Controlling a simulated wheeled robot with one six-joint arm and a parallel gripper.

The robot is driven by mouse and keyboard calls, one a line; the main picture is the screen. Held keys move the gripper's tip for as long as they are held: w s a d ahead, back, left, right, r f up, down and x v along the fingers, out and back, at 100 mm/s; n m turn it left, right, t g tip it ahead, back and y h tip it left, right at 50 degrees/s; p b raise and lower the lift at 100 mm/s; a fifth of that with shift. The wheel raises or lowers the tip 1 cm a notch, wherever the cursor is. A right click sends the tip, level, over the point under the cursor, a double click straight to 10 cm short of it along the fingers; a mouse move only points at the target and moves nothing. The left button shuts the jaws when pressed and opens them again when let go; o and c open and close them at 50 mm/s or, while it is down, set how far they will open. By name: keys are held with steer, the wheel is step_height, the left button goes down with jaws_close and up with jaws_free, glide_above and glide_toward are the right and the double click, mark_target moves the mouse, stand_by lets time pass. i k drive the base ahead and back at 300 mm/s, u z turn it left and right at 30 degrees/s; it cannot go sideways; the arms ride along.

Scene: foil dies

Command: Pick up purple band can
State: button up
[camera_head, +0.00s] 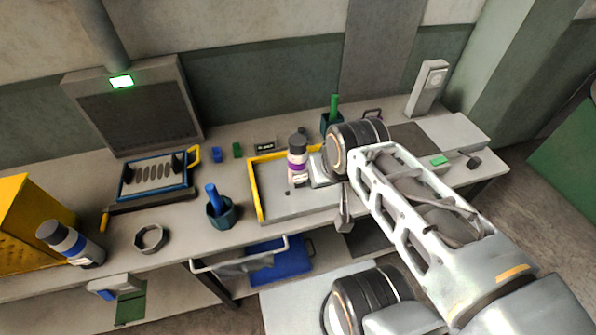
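The purple band can (298,164) is a white can with a dark top and a purple band around its middle. It stands upright in the yellow-edged tray (256,196) on the bench. My gripper (315,170) is just right of the can, at the end of my arm reaching in from the right. Its pale body meets the can's right side in the picture. I cannot tell whether it touches the can, and its fingers are too small and hidden to show if they are open or shut.
A similar can with a blue band (72,244) is at the far left near a yellow box (28,225). A dark green cup (221,212) with a blue handle stands left of the tray. A blue-framed fixture (155,180) lies farther left. A green-handled cup (331,122) stands behind the tray.

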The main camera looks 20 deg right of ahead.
mark_target(297, 173)
steer(key=u, duration=0.4)
steer(key=k, duration=1.05)
steer(key=u, duration=1.35)
steer(key=i, duration=0.9)
steer(key=z, duration=0.8)
steer(key=i, duration=0.3)
steer(key=z, duration=0.2)
